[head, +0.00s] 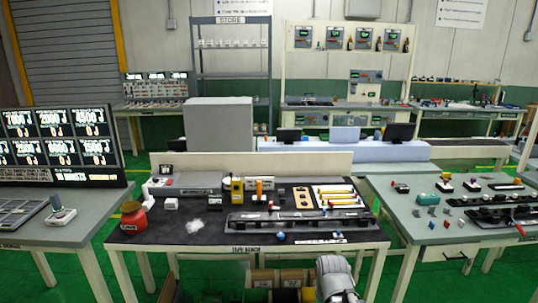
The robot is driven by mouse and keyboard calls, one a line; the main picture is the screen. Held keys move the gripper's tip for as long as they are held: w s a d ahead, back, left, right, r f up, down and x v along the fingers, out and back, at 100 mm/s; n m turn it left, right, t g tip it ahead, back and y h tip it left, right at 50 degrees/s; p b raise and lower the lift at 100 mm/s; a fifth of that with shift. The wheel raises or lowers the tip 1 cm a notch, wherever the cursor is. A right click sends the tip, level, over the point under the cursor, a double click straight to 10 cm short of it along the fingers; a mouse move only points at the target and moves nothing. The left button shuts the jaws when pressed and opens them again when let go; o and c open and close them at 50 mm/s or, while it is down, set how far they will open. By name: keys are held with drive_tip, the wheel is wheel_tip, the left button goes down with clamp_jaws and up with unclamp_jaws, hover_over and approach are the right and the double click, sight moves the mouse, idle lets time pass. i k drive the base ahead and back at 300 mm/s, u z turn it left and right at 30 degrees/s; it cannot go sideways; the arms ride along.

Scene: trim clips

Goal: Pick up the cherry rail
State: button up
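No rail of a clear cherry colour can be made out at this size. A long dark grey rail-like part (300,222) with small pieces on it lies across the right half of the dark-topped middle table (160,226). More dark long parts (500,213) with small coloured pieces lie on the right table. I cannot tell whether any of these is the cherry rail. My gripper is not in view; only a pale rounded link of my arm shows at the bottom edge.
A red jar (133,217) stands at the middle table's left side. A yellow device (237,189) and a white tray of coloured rods (337,196) are at its back. A screen panel (60,145) stands on the left table. Green floor (85,268) separates the tables.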

sight(335, 215)
drive_tip(key=z, duration=1.15)
drive_tip(key=i, duration=0.9)
drive_tip(key=u, duration=1.25)
